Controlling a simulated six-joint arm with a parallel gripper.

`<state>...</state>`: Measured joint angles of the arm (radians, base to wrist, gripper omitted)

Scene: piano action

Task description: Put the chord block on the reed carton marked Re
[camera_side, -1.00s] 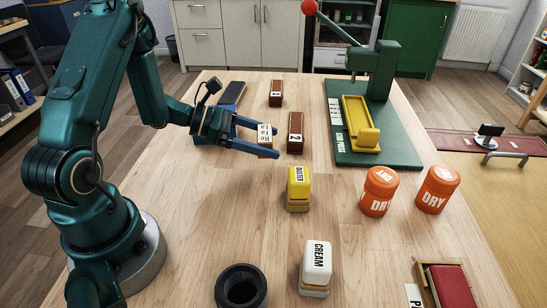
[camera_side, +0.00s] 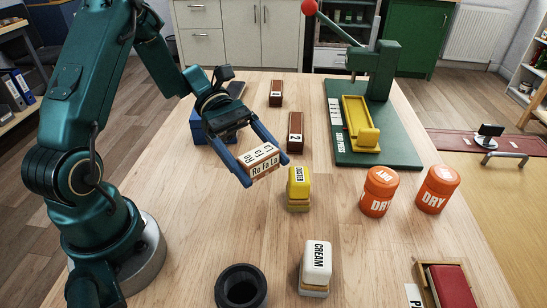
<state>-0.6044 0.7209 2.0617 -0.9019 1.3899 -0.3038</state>
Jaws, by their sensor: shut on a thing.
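The chord block (camera_side: 264,168), a small brown block with pale labelled faces reading "Re Fa La", is held between the two blue fingers of my gripper (camera_side: 262,166). The gripper is shut on it, above the table left of the yellow DUSTER block. Two dark brown upright-labelled blocks stand behind: one marked 2 (camera_side: 295,140) just right of and beyond my gripper, and one (camera_side: 276,98) farther back whose mark is too small to read surely. I cannot make out a carton marked Re.
Yellow DUSTER (camera_side: 299,185) and white CREAM (camera_side: 316,264) blocks stand right and in front. Two orange DRY tubs (camera_side: 379,192) and the green press (camera_side: 375,150) are on the right. A black ring cup (camera_side: 240,288) is at the front. A blue box (camera_side: 202,127) is partly hidden behind my gripper.

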